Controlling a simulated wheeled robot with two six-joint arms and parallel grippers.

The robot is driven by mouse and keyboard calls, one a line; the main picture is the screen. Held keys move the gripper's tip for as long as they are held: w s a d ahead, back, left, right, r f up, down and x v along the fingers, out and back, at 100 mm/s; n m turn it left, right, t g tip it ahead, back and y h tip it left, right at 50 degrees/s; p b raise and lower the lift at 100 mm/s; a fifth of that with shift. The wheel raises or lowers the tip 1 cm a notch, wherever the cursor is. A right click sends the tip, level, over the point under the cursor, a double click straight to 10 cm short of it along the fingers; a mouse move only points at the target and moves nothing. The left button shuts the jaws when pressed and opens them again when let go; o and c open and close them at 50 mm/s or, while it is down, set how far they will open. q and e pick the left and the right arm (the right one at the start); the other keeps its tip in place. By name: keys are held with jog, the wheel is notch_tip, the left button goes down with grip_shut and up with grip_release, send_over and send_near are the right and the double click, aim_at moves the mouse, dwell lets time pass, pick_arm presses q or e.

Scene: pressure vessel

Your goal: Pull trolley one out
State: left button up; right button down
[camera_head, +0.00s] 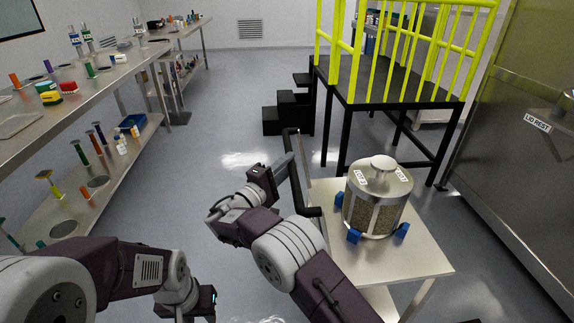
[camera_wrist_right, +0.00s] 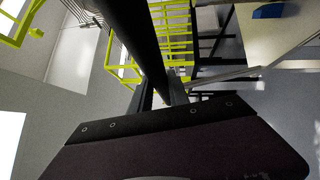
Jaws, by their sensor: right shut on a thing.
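The trolley (camera_head: 420,262) has a pale flat top and stands at the right in the head view. Its black bar handle (camera_head: 297,190) runs along its left side. My right gripper (camera_head: 285,165) is shut on this handle near its far end. In the right wrist view, the dark handle (camera_wrist_right: 135,35) passes diagonally into the jaws of the right gripper (camera_wrist_right: 163,90). A cylindrical vessel (camera_head: 376,205) with a metal lid, labels and blue feet stands upright on the trolley. My left gripper (camera_head: 203,303) is low at the bottom of the head view, clear of the trolley; its fingers are not clear.
A black platform (camera_head: 390,82) with yellow railings and black steps (camera_head: 290,108) stands behind the trolley. A large metal cabinet (camera_head: 520,130) is at the right. A long workbench (camera_head: 95,90) with tools runs along the left. Open grey floor (camera_head: 215,130) lies between bench and trolley.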

jog(key=shift+r, duration=0.4)
jog(key=c, duration=1.3)
grip_release()
jog(key=shift+w, duration=0.1)
jog(key=shift+o, duration=0.2)
jog(key=shift+f, duration=0.15)
jog(key=v, duration=0.9)
jog(key=shift+p, duration=0.45)
jog(key=shift+a, duration=0.1)
